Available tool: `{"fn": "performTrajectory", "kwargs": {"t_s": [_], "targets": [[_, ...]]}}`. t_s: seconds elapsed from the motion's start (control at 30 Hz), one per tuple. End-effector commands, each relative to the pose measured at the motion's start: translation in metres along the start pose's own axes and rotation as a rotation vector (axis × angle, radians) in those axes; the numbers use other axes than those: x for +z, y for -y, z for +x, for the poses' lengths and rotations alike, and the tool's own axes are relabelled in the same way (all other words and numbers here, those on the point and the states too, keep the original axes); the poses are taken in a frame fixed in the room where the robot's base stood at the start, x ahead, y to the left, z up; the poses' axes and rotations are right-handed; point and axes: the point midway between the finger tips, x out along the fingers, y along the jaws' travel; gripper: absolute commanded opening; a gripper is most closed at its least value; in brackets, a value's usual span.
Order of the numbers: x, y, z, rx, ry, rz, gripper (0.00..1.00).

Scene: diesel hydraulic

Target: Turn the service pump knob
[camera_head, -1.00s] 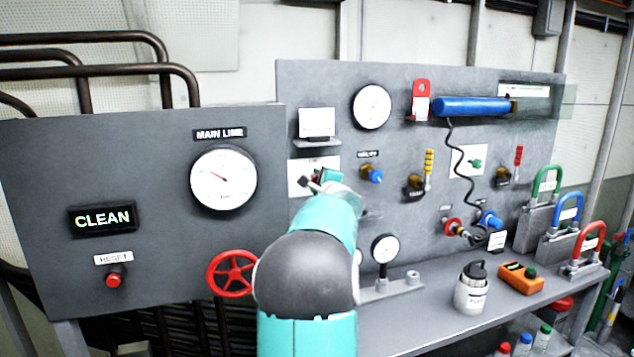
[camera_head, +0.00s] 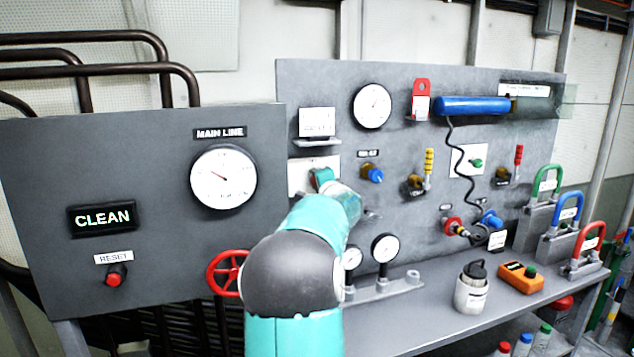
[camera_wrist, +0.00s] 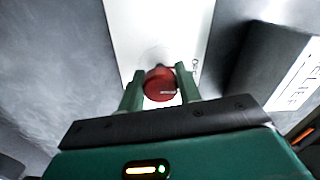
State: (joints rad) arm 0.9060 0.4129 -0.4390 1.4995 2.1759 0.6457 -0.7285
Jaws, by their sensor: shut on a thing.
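The knob (camera_wrist: 160,84) is round and red in the wrist view, set on a white plate (camera_wrist: 165,25). My gripper (camera_wrist: 160,88) has its two green fingers on either side of the knob and is shut on it. In the head view the white plate (camera_head: 297,178) shows left of the blue and yellow valve, and my gripper (camera_head: 322,180) is at its right part. My arm and gripper hide the knob in the head view. The plate's label cannot be read.
A red handwheel (camera_head: 226,272) is left of my arm. A blue-knobbed valve (camera_head: 372,174) and a yellow-handled valve (camera_head: 428,163) are to the right. A small shelf (camera_head: 316,142) juts out above the plate.

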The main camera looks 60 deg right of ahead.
Motion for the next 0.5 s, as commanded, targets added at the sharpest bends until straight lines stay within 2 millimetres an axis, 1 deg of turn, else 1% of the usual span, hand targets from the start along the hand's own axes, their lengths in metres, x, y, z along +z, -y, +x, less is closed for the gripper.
{"fn": "performTrajectory", "kwargs": {"t_s": [0.27, 0.3, 0.37, 0.4, 0.5], "targets": [[0.0002, 0.0014, 0.0004, -0.002, 0.000, -0.002, 0.11], [0.0002, 0.0014, 0.0004, -0.002, 0.000, -0.002, 0.42], [0.0002, 0.0012, 0.0004, -0.002, 0.000, -0.001, 0.54], [0.0002, 0.0010, 0.0003, -0.002, 0.000, -0.001, 0.56], [0.0001, 0.0008, 0.0002, -0.001, 0.000, -0.001, 0.56]]}}
